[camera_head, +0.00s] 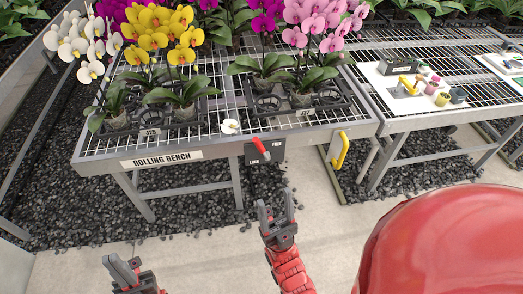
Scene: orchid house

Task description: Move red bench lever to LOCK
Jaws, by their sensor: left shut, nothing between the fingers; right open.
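The red lever (261,147) sits on a dark plate (267,160) at the front edge of the rolling bench (228,148). Its red handle leans to the upper left. The plate carries small white lettering, too small to read surely. My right gripper (276,205) is open and empty, below and in front of the plate, apart from the lever. My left gripper (121,264) is shut and empty at the lower left, well away from the lever.
Potted orchids in dark trays (182,130) stand on the bench. A white round item (230,126) is near the lever. A yellow handle (341,150) is at the bench's right end. A second bench (400,122) with small pots stands right. The pale floor (200,262) in front is clear.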

